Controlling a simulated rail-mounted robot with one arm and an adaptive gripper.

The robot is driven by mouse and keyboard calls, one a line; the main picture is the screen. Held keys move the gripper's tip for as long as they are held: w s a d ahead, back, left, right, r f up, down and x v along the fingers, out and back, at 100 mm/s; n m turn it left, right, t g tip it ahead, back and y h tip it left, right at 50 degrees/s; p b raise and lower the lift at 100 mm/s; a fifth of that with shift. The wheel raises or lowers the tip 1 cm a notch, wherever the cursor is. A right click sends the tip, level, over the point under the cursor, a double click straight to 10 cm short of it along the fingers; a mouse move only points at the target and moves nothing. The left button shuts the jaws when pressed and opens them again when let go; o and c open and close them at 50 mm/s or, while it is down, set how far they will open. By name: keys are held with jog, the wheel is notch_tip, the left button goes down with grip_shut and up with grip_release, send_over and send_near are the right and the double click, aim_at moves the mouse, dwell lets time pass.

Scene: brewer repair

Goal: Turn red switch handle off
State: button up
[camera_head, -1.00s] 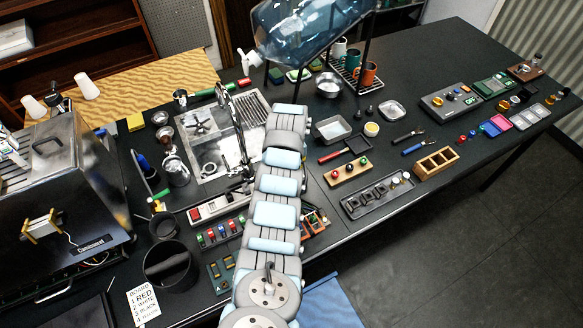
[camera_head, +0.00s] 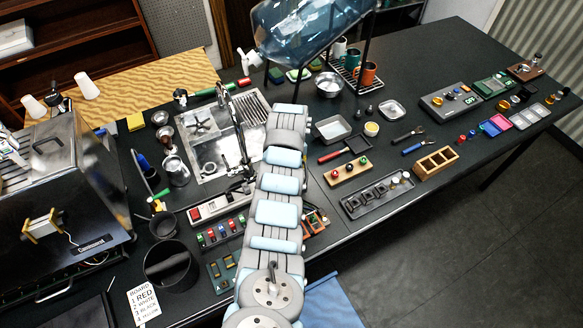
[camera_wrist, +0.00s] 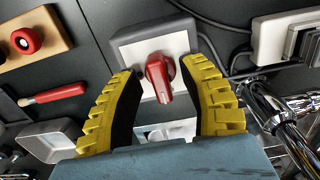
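The red switch handle (camera_wrist: 160,77) shows in the wrist view, on a pale plate on a dark grey switch box (camera_wrist: 124,53). The handle points down the picture, with a slight tilt. My gripper (camera_wrist: 158,66) has its two yellow ribbed fingers spread, one on each side of the handle. Gaps show between the handle and both fingers, so it is not gripped. In the head view, my arm hides the switch and my gripper.
A chrome faucet (camera_wrist: 275,105) and a pale device (camera_wrist: 285,35) with cables lie right of the switch in the wrist view. A wooden block (camera_wrist: 45,25) with a red knob, a red-handled tool (camera_wrist: 55,94) and a grey tray (camera_wrist: 50,140) lie to the left.

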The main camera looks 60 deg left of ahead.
notch_tip(320, 180, up, 12)
dwell(0.9)
dwell(0.6)
